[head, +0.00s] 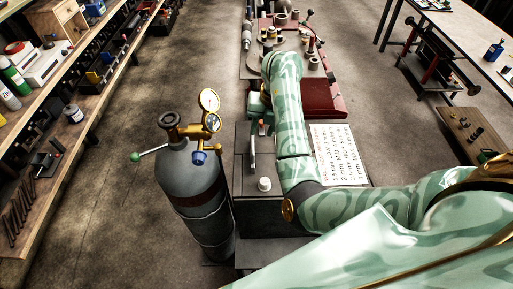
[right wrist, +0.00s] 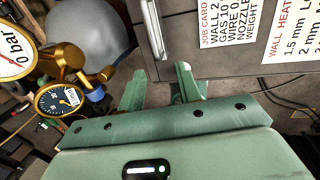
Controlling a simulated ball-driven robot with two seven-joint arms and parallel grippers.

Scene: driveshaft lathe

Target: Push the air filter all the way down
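No part is clearly recognisable as the air filter in these views. A small blue part (head: 199,158) sits on the brass regulator of the gas cylinder; it also shows in the right wrist view (right wrist: 95,92), left of my fingers. I cannot tell if it is the filter. My right gripper (right wrist: 158,86) is open, its two green fingers apart with nothing between them. In the head view the right gripper (head: 258,112) is partly hidden by my arm, above the grey cabinet's far left side. My left gripper is not in view.
The grey gas cylinder (head: 190,185) with gauges (head: 209,100) stands left of the grey cabinet (head: 270,215). The cabinet has a metal handle (head: 252,150), a white knob (head: 264,184) and a printed card (head: 338,153). A red machine (head: 325,100) stands behind.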

